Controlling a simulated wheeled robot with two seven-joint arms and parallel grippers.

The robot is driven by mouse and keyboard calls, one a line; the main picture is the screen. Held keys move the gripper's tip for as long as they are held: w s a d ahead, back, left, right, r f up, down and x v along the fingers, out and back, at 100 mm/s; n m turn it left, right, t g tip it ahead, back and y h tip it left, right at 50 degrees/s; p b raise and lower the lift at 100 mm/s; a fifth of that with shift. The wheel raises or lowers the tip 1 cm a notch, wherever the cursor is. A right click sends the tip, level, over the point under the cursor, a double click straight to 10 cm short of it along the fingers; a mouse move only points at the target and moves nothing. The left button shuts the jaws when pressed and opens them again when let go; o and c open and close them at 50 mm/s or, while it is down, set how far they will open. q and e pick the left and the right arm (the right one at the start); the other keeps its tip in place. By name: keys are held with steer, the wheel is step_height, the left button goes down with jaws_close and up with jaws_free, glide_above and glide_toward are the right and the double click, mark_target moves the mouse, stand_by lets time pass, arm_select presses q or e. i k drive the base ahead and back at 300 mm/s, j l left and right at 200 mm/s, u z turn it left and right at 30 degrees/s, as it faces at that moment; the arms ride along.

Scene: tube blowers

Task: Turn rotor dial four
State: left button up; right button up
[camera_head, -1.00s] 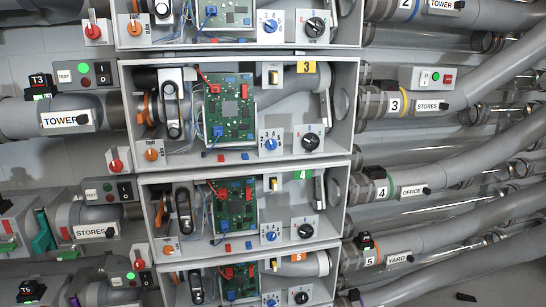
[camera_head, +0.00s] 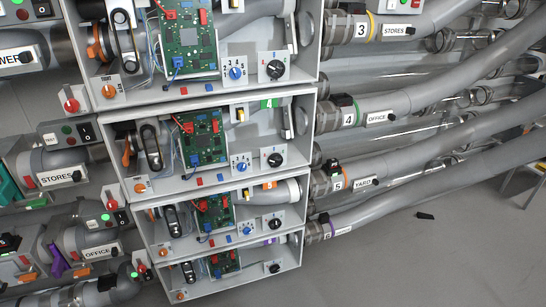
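The bay with the green number 4 tag (camera_head: 269,104) is an open grey box in the middle of the stack. Inside it, a black knob (camera_head: 275,160) sits on a small light panel at the right, with a blue knob (camera_head: 241,167) on a panel to its left. An orange knob (camera_head: 140,188) is at the bay's lower left corner. I cannot tell which of these knobs is the rotor dial. A green circuit board (camera_head: 203,138) with red and blue parts stands in the middle of the bay. Neither gripper shows in the view.
Bay three (camera_head: 305,82) is above, and two more bays are below, one with an orange tag (camera_head: 264,184). Grey pipes run off to the right, including one with an OFFICE label (camera_head: 377,118). A dark object (camera_head: 425,216) lies on the bare floor at lower right.

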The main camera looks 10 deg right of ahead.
mark_target(275, 159)
steer(key=i+l, duration=0.1)
steer(key=l, duration=0.25)
steer(key=i+l, duration=0.1)
steer(key=l, duration=0.3)
steer(key=i+l, duration=0.1)
steer(key=l, duration=0.25)
steer(key=i+l+z, duration=0.1)
steer(key=l, duration=0.3)
